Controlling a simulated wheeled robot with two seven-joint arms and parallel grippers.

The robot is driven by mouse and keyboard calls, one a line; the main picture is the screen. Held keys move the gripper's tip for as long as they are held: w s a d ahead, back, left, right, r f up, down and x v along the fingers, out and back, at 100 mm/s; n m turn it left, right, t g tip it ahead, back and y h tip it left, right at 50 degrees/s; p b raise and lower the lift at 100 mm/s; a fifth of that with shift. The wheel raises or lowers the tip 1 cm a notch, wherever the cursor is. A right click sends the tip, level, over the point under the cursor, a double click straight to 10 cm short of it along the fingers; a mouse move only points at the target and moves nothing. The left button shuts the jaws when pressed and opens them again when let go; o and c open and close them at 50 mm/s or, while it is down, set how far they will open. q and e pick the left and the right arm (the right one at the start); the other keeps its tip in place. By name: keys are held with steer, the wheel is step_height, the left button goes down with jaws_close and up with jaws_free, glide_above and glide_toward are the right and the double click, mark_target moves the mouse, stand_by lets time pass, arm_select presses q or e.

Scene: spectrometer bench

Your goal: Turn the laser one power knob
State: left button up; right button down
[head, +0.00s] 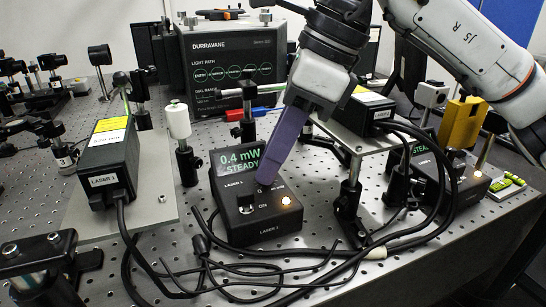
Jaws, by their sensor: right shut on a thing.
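The black laser one control box (238,228), labelled LASER 1, sits on the bench near the middle of the head view. Its green display (238,161) reads 0.4 mW STEADY. My left gripper is not in view.
The LASER 1 housing (108,163) stands on a plate at left. A second control box (452,187) stands at right, partly behind cables. Black cables (215,275) loop across the front. A white-topped post (178,122) stands just left of the box.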

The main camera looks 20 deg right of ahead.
stand_by(0.3)
steer(key=c, duration=1.7)
jaws_free()
steer(key=p+v, duration=0.2)
steer(key=v, duration=0.8)
steer(key=shift+s+r, duration=0.1)
steer(key=shift+r, duration=0.1)
